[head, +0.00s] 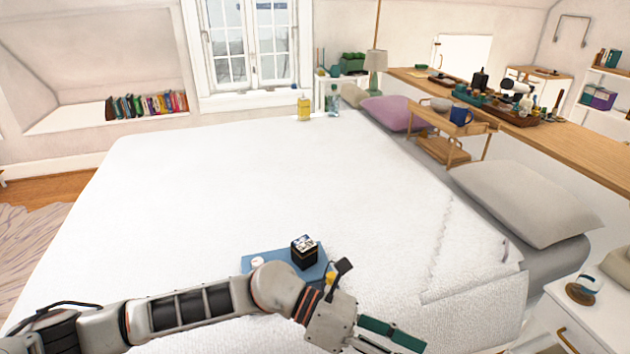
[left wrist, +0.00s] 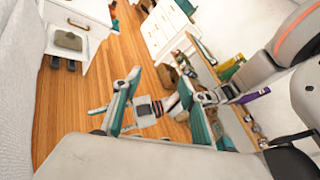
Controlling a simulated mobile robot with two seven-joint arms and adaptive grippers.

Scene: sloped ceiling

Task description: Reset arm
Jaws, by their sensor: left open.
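My left arm reaches in from the left across the front of the bed in the head view. Its left gripper (head: 393,337) is over the near part of the bed, pointing right, with its tips close to the bottom edge. In the left wrist view the left gripper (left wrist: 163,108) shows two teal fingers spread apart with nothing between them. Wooden floor lies beyond them in that view. My right gripper is in neither view.
The bed (head: 230,190) fills the middle. A blue tray (head: 258,262) holding a black box (head: 304,253) lies just beyond my forearm. A white nightstand (head: 560,315) stands at the right. A wooden bed tray (head: 445,150) is farther back.

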